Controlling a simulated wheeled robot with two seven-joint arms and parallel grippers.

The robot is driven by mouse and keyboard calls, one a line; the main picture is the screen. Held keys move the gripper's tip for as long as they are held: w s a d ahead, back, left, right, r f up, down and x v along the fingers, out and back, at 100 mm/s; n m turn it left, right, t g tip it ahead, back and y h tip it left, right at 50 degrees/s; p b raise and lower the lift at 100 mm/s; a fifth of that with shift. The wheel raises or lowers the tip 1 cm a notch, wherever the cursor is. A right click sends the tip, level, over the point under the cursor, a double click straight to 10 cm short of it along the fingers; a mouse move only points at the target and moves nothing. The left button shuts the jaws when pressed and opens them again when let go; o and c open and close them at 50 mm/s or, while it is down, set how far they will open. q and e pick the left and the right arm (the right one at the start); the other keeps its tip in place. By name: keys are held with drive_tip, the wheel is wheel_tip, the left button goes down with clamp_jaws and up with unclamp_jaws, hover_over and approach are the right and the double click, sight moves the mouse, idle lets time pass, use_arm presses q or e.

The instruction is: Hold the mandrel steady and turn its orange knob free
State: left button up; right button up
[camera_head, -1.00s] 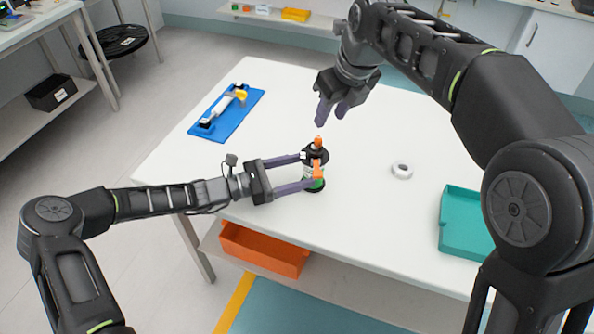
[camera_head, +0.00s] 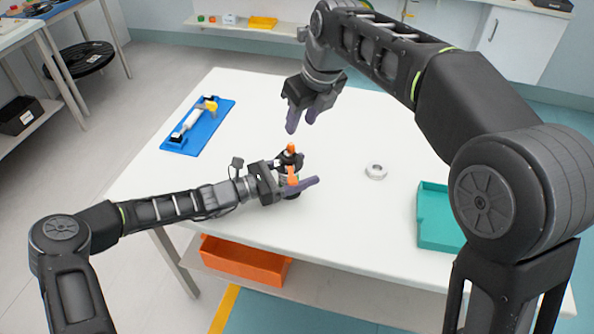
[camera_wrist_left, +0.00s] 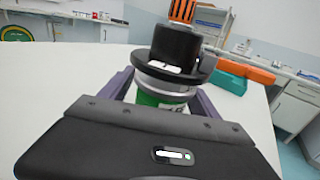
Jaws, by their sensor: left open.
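The mandrel (camera_head: 289,158) stands upright on the white table, with a dark upper part and an orange knob (camera_head: 291,148) on top.
A white ring (camera_head: 376,172) lies to the right of the mandrel. A blue tray (camera_head: 181,143) holding a white and yellow tool is at the back left. A teal tray (camera_head: 437,238) is at the right. An orange bin (camera_head: 243,261) sits below the table.

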use_arm(q)
drive_tip(key=shift+c, duration=0.3)
